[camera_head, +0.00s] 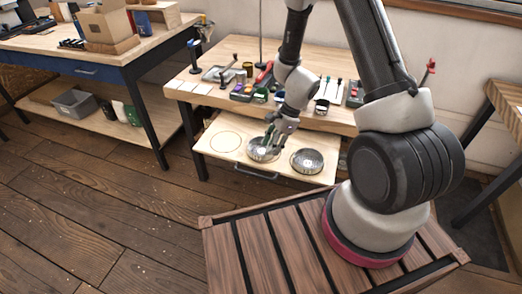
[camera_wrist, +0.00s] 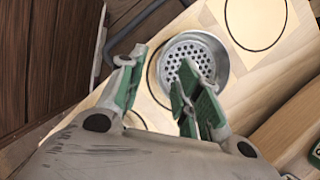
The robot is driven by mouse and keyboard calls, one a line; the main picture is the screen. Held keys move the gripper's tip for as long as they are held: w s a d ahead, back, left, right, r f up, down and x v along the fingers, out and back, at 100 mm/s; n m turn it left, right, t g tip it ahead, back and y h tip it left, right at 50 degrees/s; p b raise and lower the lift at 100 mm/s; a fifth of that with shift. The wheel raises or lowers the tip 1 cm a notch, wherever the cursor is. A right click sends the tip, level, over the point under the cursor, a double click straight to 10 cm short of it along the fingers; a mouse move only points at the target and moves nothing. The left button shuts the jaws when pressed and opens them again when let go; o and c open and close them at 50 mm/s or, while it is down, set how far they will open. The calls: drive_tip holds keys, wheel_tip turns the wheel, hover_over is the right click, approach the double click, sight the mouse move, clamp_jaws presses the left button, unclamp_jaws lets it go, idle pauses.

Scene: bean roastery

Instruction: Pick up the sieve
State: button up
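The sieve (camera_wrist: 211,50) is a round metal pan with a perforated base. In the head view the sieve (camera_head: 262,156) sits on a pull-out wooden board, between an empty drawn circle and another round metal pan. My gripper (camera_wrist: 162,62) is open, with green-padded fingers apart. In the wrist view one finger is outside the sieve's rim and the other overlaps its interior. In the head view my gripper (camera_head: 271,139) is right over the sieve. I cannot tell whether the fingers touch it. Part of the sieve is hidden behind a finger.
The second round metal pan (camera_head: 307,161) sits close to the right on the pull-out board (camera_head: 217,157). The worktop (camera_head: 205,95) above holds tools, trays and small containers. A blue-edged bench (camera_head: 95,71) stands at left. The floor in front is clear.

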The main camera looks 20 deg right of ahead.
sight(264, 158)
drive_tip(key=x, duration=0.4)
drive_tip(key=shift+a+f, duration=0.1)
drive_tip(key=shift+a, duration=0.05)
clamp_jaws()
